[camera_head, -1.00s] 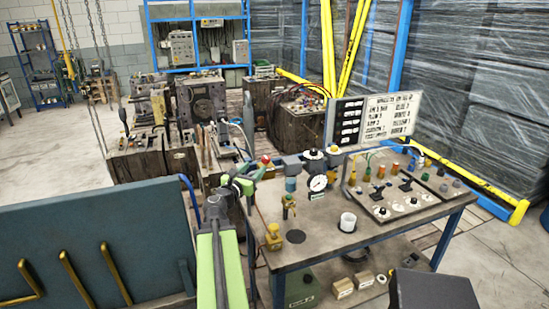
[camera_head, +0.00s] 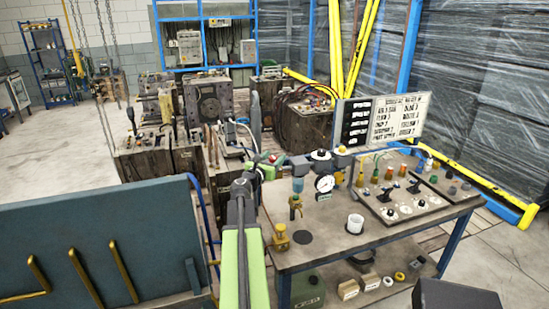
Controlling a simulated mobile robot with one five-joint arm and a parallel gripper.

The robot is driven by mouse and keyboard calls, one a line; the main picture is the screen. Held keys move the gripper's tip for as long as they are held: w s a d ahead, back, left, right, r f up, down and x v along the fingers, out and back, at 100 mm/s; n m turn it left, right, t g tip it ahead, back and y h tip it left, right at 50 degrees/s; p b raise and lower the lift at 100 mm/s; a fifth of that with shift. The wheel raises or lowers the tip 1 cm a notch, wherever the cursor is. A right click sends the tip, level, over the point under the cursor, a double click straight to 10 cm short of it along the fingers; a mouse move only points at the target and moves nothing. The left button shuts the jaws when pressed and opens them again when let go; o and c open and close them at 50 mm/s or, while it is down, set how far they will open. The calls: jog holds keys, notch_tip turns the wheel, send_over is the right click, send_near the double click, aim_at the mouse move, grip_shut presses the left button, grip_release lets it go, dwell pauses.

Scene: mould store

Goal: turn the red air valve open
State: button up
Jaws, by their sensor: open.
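The red air valve (camera_head: 272,158) shows as a small red spot at the left end of the air unit, at the table's back left corner. The unit has a round white gauge (camera_head: 324,184), a blue bowl (camera_head: 298,184) and a dark and pale knob (camera_head: 319,155). My gripper (camera_head: 264,167), at the end of my green arm, is open and right at the valve in the picture. It hides part of the valve. I cannot tell whether the fingers touch it or are around it, nor how the valve's handle is turned.
The workbench (camera_head: 330,246) carries a yellow fitting (camera_head: 280,238), a brass tap (camera_head: 295,205), a white cup (camera_head: 355,223) and a control panel (camera_head: 403,207). A label board (camera_head: 383,122) stands behind. A dark blue-green panel (camera_head: 95,245) is at left. Worn mould blocks (camera_head: 150,155) stand behind.

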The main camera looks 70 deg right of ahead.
grip_shut()
jog(key=shift+d, duration=0.25)
jog(key=shift+s+a+f, duration=0.1)
jog(key=shift+a, duration=0.05)
jog(key=n+t, duration=0.1)
jog(key=t, duration=0.1)
jog(key=shift+a+n+t, duration=0.15)
jog(key=shift+n+t, duration=0.15)
jog(key=n+t+y, duration=0.1)
jog(key=n+t, duration=0.1)
jog(key=t, duration=0.1)
jog(key=n+t+y, duration=0.1)
jog(key=n+t, duration=0.1)
jog(key=t, duration=0.1)
jog(key=n+t+y, duration=0.1)
jog(key=n+t, duration=0.2)
jog(key=t, duration=0.1)
jog(key=shift+d+y, duration=0.25)
jog(key=shift+y, duration=0.15)
jog(key=n+t+y, duration=0.5)
jog(key=y, duration=0.1)
jog(key=shift+d+y, duration=0.1)
jog(key=shift+y, duration=0.2)
jog(key=shift+n+t+y, duration=0.9)
jog(key=shift+n+y, duration=1.1)
jog(key=shift+y, duration=0.7)
jog(key=shift+a+y, duration=0.25)
jog(key=shift+y, duration=0.05)
